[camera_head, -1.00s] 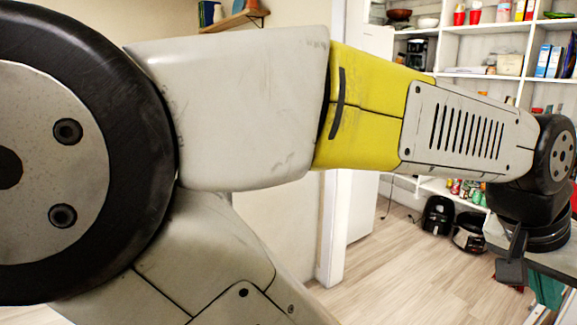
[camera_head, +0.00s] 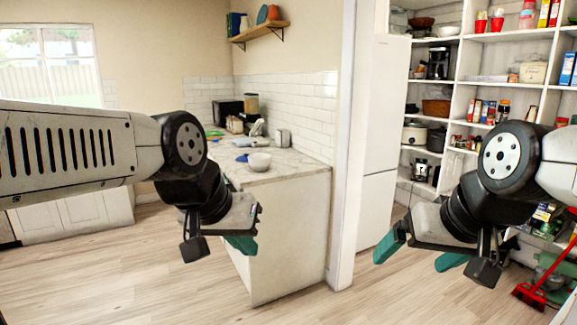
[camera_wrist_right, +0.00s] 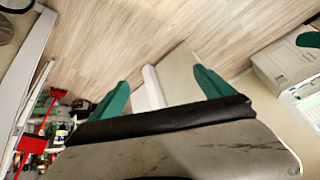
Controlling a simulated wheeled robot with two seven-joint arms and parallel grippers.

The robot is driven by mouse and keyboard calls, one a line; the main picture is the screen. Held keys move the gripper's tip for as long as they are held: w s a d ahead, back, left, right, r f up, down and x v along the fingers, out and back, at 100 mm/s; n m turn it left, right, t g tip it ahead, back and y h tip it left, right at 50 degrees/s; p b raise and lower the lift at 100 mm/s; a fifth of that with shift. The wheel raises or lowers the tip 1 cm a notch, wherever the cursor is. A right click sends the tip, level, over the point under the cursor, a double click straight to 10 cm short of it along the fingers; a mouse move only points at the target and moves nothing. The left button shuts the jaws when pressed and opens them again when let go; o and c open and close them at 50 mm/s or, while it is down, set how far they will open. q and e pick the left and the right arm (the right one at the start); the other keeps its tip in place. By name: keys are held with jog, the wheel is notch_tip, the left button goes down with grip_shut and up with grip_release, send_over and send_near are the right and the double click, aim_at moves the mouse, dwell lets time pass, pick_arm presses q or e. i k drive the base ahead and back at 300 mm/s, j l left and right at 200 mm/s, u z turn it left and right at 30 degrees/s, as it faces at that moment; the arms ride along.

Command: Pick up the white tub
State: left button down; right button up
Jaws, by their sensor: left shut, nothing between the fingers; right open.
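I cannot pick out the white tub for certain. A small cream-white container (camera_head: 532,72) stands on an upper shelf at the right in the head view and may be it. My left gripper (camera_head: 242,244) is shut and empty in front of the counter. My right gripper (camera_head: 420,254) is open and empty in front of the shelving, well short of the container. In the right wrist view its green fingers (camera_wrist_right: 160,90) are spread, with floor and a counter beyond and no tub between them.
Corner shelving (camera_head: 505,45) with many goods stands at the right, beside a white fridge (camera_head: 379,160). A counter (camera_head: 300,178) with a white bowl (camera_head: 259,161) stands mid-left. A red broom (camera_head: 530,296) is at lower right. The wooden floor (camera_head: 340,300) is clear in front.

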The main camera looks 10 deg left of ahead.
aim_at(258, 161)
jog(key=u, duration=0.5)
jog(key=i+j, duration=0.4)
jog(key=i, duration=0.2)
jog(key=i+j, duration=0.4)
jog(key=i, duration=0.2)
jog(key=i+j, duration=0.4)
jog(key=i, duration=0.2)
jog(key=i+j, duration=0.4)
jog(key=i, duration=0.2)
jog(key=i+j, duration=0.4)
jog(key=i, duration=0.2)
